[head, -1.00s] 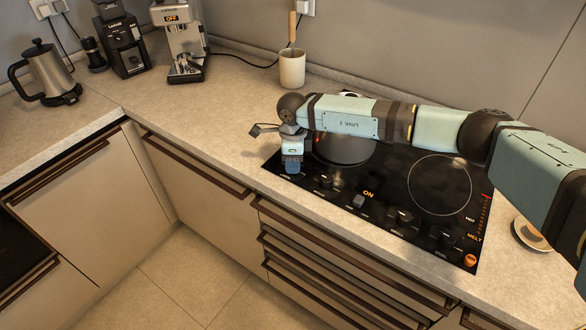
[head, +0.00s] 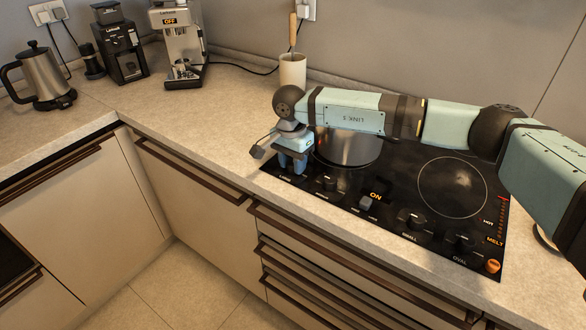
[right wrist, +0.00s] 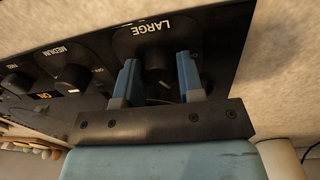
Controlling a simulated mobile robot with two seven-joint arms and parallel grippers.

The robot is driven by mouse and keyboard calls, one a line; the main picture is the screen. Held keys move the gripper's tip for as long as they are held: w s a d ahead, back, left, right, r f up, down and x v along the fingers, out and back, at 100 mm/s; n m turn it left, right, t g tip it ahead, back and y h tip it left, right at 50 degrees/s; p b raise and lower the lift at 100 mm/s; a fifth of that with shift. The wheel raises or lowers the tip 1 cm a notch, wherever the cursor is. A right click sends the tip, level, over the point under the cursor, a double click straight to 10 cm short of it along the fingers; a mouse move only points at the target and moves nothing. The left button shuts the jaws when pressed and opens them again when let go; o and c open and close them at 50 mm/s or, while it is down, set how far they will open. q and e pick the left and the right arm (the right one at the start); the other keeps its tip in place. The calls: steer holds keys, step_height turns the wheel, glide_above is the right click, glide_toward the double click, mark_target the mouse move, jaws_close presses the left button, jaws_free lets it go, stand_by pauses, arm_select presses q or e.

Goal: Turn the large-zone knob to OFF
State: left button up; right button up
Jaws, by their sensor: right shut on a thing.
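The large-zone knob (right wrist: 156,68) is black and sits below the upside-down LARGE label in the right wrist view. A pale mark on it points down and slightly right there. My right gripper (right wrist: 157,62) has its two blue fingers on either side of this knob and is shut on it. In the head view the right gripper (head: 291,166) is at the cooktop's front left corner and hides the knob. The black cooktop (head: 405,182) has an orange ON display (head: 376,196) near its middle front. My left gripper is not in view.
A metal pot (head: 348,149) stands on the cooktop just behind my gripper. The MEDIUM knob (right wrist: 74,75) is beside the large one, with more knobs along the front. A white cup (head: 292,70) stands behind.

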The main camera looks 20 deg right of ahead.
steer(key=shift+f+n+b, duration=0.1)
steer(key=shift+n+b, duration=0.45)
steer(key=shift+n, duration=0.45)
steer(key=shift+n+b, duration=0.5)
steer(key=shift+n, duration=0.4)
steer(key=shift+n+b, duration=0.45)
steer(key=shift+n, duration=0.45)
steer(key=shift+n+b, duration=0.4)
steer(key=shift+n, duration=0.9)
steer(key=shift+n+b, duration=0.4)
steer(key=shift+n, duration=0.3)
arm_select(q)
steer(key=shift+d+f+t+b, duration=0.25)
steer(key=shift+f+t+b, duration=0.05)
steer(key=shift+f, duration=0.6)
arm_select(e)
steer(key=shift+n, duration=0.9)
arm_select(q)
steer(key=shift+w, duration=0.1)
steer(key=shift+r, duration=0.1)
